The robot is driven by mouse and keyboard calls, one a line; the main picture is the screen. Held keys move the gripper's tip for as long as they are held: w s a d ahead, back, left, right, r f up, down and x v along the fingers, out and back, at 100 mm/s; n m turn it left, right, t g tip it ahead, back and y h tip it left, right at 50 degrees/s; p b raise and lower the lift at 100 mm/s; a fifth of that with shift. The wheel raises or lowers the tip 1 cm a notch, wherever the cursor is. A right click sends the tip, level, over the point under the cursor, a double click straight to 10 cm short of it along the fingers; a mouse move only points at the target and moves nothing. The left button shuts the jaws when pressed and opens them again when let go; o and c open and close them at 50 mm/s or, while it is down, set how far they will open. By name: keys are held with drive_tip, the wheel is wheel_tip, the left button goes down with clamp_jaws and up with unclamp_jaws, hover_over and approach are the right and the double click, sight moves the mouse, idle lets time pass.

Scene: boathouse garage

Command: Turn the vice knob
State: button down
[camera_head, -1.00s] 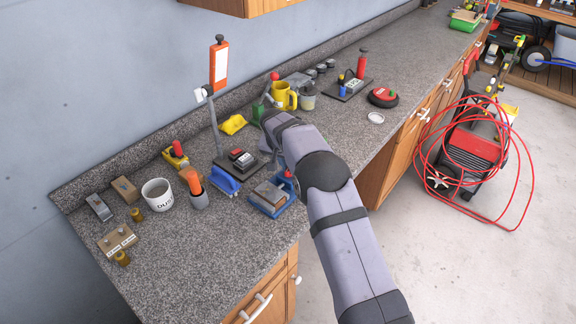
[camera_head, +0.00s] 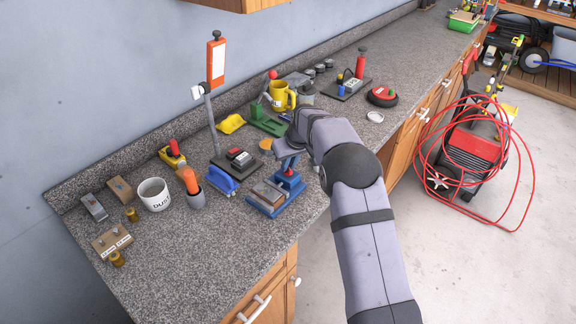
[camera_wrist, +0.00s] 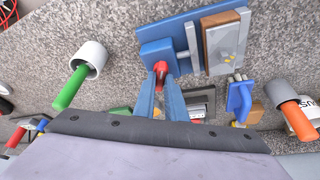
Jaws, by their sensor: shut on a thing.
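The blue vice (camera_head: 268,208) sits near the front edge of the granite counter, with a brown block and a grey plate at its jaws. In the wrist view the vice (camera_wrist: 180,32) is at the top centre. Its red knob (camera_wrist: 160,68) is at the right end of the vice in the head view. My gripper (camera_head: 288,166) reaches down to the knob from above. In the wrist view the blue fingers of my gripper (camera_wrist: 160,78) are on either side of the knob, shut on it. The fingers partly cover the knob.
A blue brush (camera_head: 222,183), a holder with an orange handle (camera_head: 190,182) and a white mug (camera_head: 154,194) stand left of the vice. A green stand (camera_head: 268,120) and yellow mug (camera_head: 281,96) are behind.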

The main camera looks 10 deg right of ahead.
drive_tip(key=shift+w+d+n+g+y+b, duration=0.1)
drive_tip(key=shift+n+g+y+b, duration=0.25)
drive_tip(key=shift+n, duration=0.7)
drive_tip(key=shift+d+n+g+y+b, duration=0.1)
drive_tip(key=shift+n+y, duration=0.35)
drive_tip(key=shift+n, duration=0.6)
drive_tip(key=c, duration=1.8)
unclamp_jaws()
drive_tip(key=shift+r, duration=0.15)
drive_tip(key=b+v, duration=0.2)
drive_tip(key=v, duration=0.5)
drive_tip(key=shift+b, duration=0.35)
drive_tip(key=shift+r, duration=0.1)
drive_tip(key=s+d+f+m+g+h, duration=0.1)
drive_tip(key=s+f+m, duration=0.1)
drive_tip(key=s, duration=1.1)
drive_tip(key=s+d+f+m+g+h, duration=0.1)
drive_tip(key=s+d+f+m, duration=0.1)
drive_tip(key=s, duration=1.1)
drive_tip(key=s+d+f+m+g+h, duration=0.1)
drive_tip(key=s+f+m, duration=0.3)
drive_tip(key=s, duration=0.9)
drive_tip(key=shift+s+d+f, duration=0.4)
drive_tip(key=shift+d+f, duration=0.05)
drive_tip(key=shift+d, duration=0.05)
